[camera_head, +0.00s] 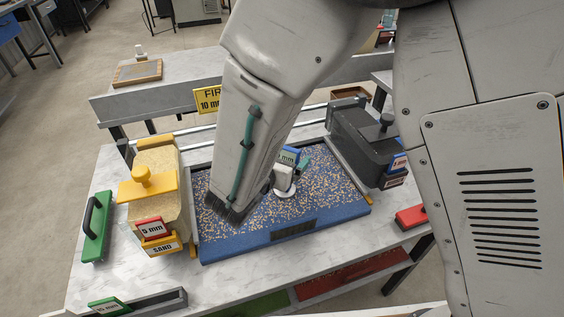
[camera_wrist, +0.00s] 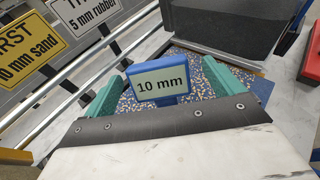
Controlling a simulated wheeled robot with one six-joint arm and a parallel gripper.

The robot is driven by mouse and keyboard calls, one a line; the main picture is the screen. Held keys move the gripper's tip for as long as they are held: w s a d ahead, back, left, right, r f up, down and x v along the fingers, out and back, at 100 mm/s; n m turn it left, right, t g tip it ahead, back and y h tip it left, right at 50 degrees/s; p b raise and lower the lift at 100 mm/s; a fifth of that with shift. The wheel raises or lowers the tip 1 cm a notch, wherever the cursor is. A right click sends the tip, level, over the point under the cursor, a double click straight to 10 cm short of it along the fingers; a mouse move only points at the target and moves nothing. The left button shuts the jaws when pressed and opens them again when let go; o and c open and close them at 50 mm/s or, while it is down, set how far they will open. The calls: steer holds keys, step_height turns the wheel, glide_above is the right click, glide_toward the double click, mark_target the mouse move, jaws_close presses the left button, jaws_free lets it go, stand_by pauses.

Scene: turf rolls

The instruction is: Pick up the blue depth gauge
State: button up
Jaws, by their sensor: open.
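The blue depth gauge (camera_wrist: 137,89) has a blue frame around a pale plate reading "10 mm". It stands in the middle of the wrist view, above a blue speckled surface. My gripper (camera_wrist: 162,76) is open, with one teal finger on each side of the gauge. I cannot tell whether the fingers touch it; its lower part is hidden behind the dark edge of my gripper. In the head view the gauge (camera_head: 287,157) is small and partly covered, over the speckled tray (camera_head: 236,249), with a teal finger of my gripper (camera_head: 296,160) beside it.
A dark container (camera_head: 365,145) and a red block (camera_head: 411,216) are at right.

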steer(key=x, duration=0.3)
steer(key=shift+w+f, duration=0.2)
steer(key=shift+w, duration=0.15)
steer(key=c, duration=1.8)
steer(key=shift+o, duration=0.2)
steer(key=shift+r, duration=0.15)
